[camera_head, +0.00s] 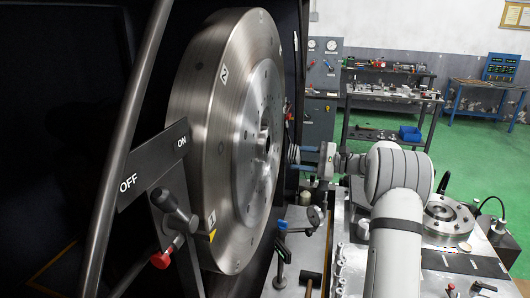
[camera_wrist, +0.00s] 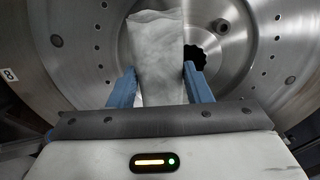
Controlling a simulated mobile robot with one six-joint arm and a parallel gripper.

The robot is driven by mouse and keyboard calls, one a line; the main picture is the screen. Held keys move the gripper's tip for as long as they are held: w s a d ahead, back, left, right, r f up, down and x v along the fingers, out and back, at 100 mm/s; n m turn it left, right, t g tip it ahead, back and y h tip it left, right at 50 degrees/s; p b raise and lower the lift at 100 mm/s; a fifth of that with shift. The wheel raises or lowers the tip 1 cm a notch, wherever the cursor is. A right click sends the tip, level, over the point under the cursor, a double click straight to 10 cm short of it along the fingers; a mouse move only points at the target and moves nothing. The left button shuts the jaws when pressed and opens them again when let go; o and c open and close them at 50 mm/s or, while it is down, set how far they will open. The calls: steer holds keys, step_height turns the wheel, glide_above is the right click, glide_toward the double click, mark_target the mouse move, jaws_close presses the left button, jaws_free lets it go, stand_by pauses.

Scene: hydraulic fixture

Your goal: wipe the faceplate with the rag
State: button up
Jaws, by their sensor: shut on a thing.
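The faceplate (camera_head: 232,130) is a large round steel disc, standing upright and seen from the side in the head view. In the wrist view its face (camera_wrist: 235,50) fills the background, with bolt holes and a dark toothed centre opening. My gripper (camera_wrist: 160,88) has blue fingers and is shut on the rag (camera_wrist: 157,55), a pale grey-white cloth that stands up between them. In the head view my gripper (camera_head: 297,154) is beside the faceplate's face near mid-height. Whether the rag touches the face cannot be told.
A lever with a red knob (camera_head: 160,260) and an ON/OFF plate (camera_head: 153,165) stand left of the faceplate. A machine bed with tools and a round metal part (camera_head: 447,220) lies at right. Shelves (camera_head: 390,100) and a blue-framed bench (camera_head: 487,97) stand farther back on green floor.

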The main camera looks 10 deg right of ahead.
mark_target(264, 153)
steer(key=x, duration=0.6)
steer(key=shift+a, duration=0.35)
steer(key=shift+x, duration=1)
stand_by(0.6)
steer(key=w, duration=0.1)
steer(key=w+d+p, duration=0.1)
steer(key=w, duration=0.1)
steer(key=shift+w+d, duration=0.2)
steer(key=shift+w, duration=0.1)
steer(key=shift+s+a+b, duration=0.3)
steer(key=shift+s+b, duration=0.2)
steer(key=shift+s, duration=0.1)
steer(key=shift+s+a+b, duration=0.25)
steer(key=shift+s+b, duration=0.2)
steer(key=shift+s, duration=0.1)
steer(key=shift+s+a+b, duration=0.3)
steer(key=shift+s+a, duration=0.05)
steer(key=shift+s, duration=0.3)
steer(key=shift+r, duration=0.1)
